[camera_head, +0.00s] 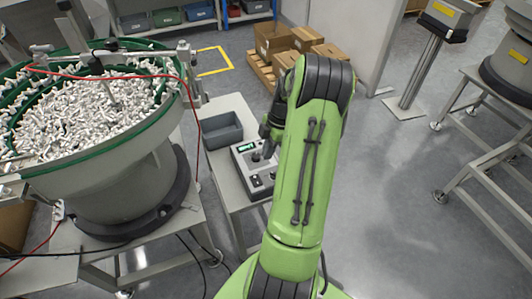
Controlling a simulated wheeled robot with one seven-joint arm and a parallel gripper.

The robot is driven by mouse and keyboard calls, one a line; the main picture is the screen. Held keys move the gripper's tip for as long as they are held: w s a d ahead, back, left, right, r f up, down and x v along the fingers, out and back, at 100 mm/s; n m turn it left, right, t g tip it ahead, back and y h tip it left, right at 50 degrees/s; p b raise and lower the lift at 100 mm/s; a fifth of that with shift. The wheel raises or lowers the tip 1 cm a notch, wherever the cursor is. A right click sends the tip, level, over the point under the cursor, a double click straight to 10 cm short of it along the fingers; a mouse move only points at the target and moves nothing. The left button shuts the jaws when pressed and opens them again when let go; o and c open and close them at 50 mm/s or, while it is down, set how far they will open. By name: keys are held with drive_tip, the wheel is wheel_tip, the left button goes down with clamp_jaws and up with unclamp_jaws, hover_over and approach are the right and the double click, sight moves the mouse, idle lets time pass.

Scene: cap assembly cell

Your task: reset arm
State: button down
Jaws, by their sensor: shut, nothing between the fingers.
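My green arm rises from the bottom of the head view and bends over at the top. My gripper (266,147) shows as a dark shape just left of the arm, mostly hidden behind it. It is shut and empty, above or beside a grey control box (243,158) with black knobs and a small green display. I cannot tell whether it touches the box.
The box stands on a small table (225,189) with a grey bin (222,130). At left is a large bowl feeder (110,185) full of small white parts. Cardboard boxes (272,38) sit on a pallet behind. Grey stands (497,160) are at right; the floor between is clear.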

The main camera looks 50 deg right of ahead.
idle(0.4)
drive_tip(key=w+a+r+m+h+p, duration=0.2)
drive_tip(key=w+a+r+m+h, duration=0.15)
drive_tip(key=a+r, duration=1.2)
drive_tip(key=s+a+r+m+t+p, duration=0.1)
drive_tip(key=s+a+r+m+t, duration=0.1)
drive_tip(key=s+a+r+m, duration=0.2)
drive_tip(key=s+a+r+m+t+p, duration=0.2)
drive_tip(key=s+a+r+m, duration=0.2)
drive_tip(key=s+a, duration=0.4)
drive_tip(key=a+r, duration=0.1)
drive_tip(key=a, duration=0.2)
drive_tip(key=shift+s+a, duration=0.4)
drive_tip(key=shift+m, duration=0.25)
